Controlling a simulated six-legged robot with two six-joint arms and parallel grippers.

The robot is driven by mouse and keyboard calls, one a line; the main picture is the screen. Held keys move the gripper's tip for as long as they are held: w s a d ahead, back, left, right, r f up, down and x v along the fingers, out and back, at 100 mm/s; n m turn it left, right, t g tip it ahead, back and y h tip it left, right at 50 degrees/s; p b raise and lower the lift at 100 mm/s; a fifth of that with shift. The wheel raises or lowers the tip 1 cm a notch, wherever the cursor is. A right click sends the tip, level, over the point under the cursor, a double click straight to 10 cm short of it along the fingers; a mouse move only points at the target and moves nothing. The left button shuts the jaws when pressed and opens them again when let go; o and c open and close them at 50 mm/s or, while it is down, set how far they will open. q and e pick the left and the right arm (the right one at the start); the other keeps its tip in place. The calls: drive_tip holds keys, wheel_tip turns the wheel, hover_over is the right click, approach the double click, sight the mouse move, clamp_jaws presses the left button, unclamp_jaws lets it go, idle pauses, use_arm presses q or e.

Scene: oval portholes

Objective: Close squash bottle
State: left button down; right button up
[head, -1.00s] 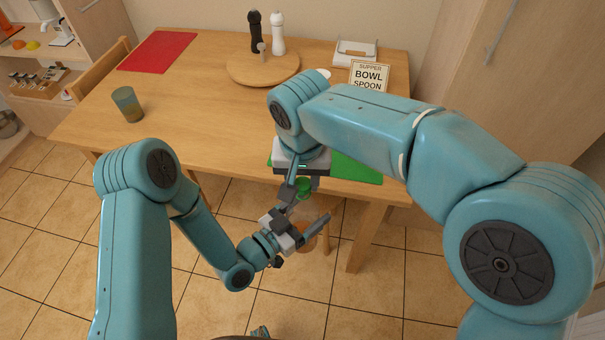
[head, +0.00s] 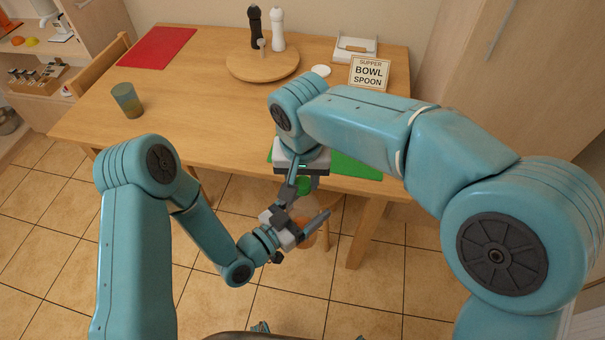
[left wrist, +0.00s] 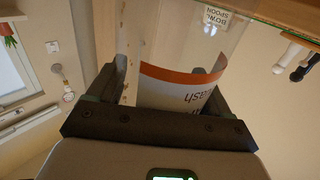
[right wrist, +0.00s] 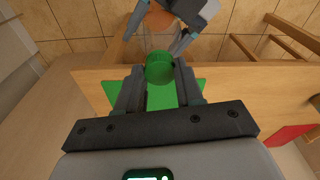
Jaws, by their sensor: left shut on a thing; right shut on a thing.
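The squash bottle is clear, with an orange-and-white label (left wrist: 185,88) that fills the middle of the left wrist view. My left gripper (head: 305,220) is shut around the bottle (head: 306,208) and holds it in front of the table edge. The green cap (right wrist: 159,68) is between the fingertips of my right gripper (right wrist: 158,82), which is shut on it. In the head view the cap (head: 304,186) is just above the bottle's top. The fingers partly hide the join, so I cannot tell whether cap and neck touch.
The wooden table (head: 200,100) carries a green mat (head: 355,168) under my right arm, a cup (head: 127,100), a red mat (head: 157,47), a round board (head: 262,64) with two mills, and a sign (head: 369,73). The floor in front is clear.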

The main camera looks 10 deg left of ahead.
drive_tip(key=m, duration=0.6)
drive_tip(key=shift+a+h, duration=0.1)
drive_tip(key=shift+h, duration=0.2)
drive_tip(key=m, duration=0.5)
drive_tip(key=shift+w+m+g+h, duration=0.1)
drive_tip(key=shift+m+g+h, duration=0.2)
drive_tip(key=m, duration=0.2)
drive_tip(key=shift+m, duration=0.3)
drive_tip(key=m+g, duration=0.1)
drive_tip(key=m, duration=0.4)
drive_tip(key=shift+w+m, duration=0.1)
drive_tip(key=shift+m, duration=0.2)
drive_tip(key=m, duration=0.6)
drive_tip(key=shift+g, duration=0.3)
drive_tip(key=o, duration=1)
